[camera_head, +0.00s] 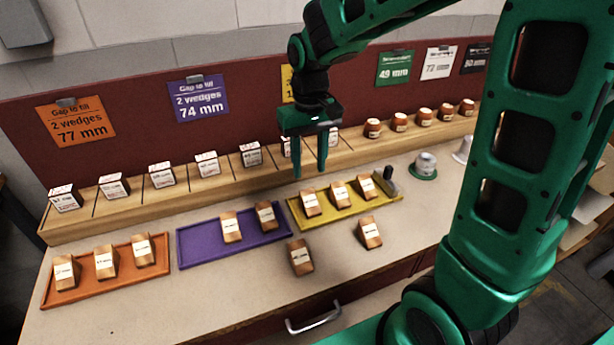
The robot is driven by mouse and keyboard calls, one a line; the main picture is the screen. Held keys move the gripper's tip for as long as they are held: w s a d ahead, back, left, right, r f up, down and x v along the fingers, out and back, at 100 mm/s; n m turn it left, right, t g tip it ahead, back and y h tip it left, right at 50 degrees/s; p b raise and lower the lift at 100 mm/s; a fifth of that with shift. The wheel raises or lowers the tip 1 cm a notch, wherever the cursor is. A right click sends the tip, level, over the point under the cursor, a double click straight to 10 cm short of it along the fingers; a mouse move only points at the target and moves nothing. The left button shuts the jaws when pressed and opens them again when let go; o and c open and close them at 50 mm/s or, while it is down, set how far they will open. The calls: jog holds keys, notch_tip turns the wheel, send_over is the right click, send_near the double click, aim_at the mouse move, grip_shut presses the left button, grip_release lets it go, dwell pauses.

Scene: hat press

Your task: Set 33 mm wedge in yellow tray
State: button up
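The yellow tray (351,209) lies on the bench and holds three wooden wedges, a left one (310,204), a middle one (340,194) and a right one (367,187). Two more wedges stand on the bench in front of it, one left (300,257) and one right (370,233). The wedges carry white labels too small to read, so I cannot tell which is 33 mm. My gripper (310,172) points down above the back left of the yellow tray. Its fingers are apart, with nothing seen between them.
A purple tray (195,242) with two wedges and an orange tray (112,284) with three stand left. A wooden shelf (140,203) with labelled blocks and round-topped pieces runs behind. A dark upright object (389,181) stands at the yellow tray's right end, near a silver dome (425,164).

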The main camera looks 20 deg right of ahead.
jog(key=shift+r, duration=0.45)
jog(key=s+d+m, duration=0.3)
jog(key=s+d, duration=0.5)
jog(key=s, duration=0.4)
jog(key=s+d+m, duration=0.3)
jog(key=s+d, duration=0.6)
jog(key=s, duration=0.3)
jog(key=shift+s+d+r, duration=0.15)
jog(key=shift+s+r, duration=0.05)
jog(key=shift+r, duration=0.25)
jog(key=shift+w, duration=0.15)
